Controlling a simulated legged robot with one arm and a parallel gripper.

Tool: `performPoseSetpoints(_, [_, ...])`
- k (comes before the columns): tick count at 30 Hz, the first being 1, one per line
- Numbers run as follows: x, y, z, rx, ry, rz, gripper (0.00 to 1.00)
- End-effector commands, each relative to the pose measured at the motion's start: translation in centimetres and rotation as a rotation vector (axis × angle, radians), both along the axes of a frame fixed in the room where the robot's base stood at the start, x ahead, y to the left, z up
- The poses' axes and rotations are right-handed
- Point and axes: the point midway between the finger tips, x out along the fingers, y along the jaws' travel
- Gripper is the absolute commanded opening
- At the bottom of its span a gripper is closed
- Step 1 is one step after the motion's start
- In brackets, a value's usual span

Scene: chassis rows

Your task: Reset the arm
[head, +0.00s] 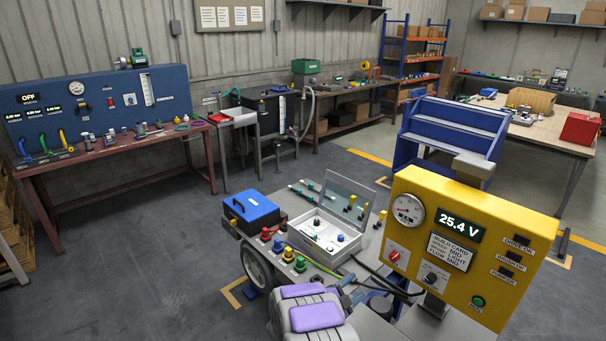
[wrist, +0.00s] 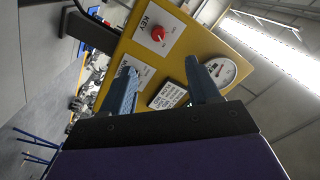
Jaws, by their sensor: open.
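My gripper (wrist: 163,80) is open in the wrist view, with its two blue-grey fingers apart and nothing between them. Beyond the fingers is the yellow panel (wrist: 252,42), tilted in that view, with a red key switch (wrist: 157,34), a round gauge (wrist: 221,66) and a printed card (wrist: 168,96). In the head view my purple-topped arm is at the bottom middle, left of the yellow panel (head: 402,183). The panel display (head: 461,225) reads 25.4 V. I cannot tell the distance from the fingers to the panel.
A cart (head: 366,243) ahead of my arm holds a blue box (head: 254,212), a white open-lidded case (head: 318,237) and coloured terminals (head: 289,255). A bench with a blue gauge panel (head: 100,92) stands at the left wall. A blue stepped stand (head: 450,128) is behind the yellow panel.

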Motion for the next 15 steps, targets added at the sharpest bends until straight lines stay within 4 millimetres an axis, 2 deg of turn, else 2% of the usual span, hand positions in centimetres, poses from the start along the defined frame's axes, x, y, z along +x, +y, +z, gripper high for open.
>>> performPoseSetpoints(4, [1.8,1.7,1.2,0.098,0.056,0.08,0.61])
performPoseSetpoints(9, [3.9,6.0,3.6,0.226,0.168,0.246,0.61])
performPoseSetpoints(15, [4.2,10.9,7.1,0.332,0.31,0.463,0.61])
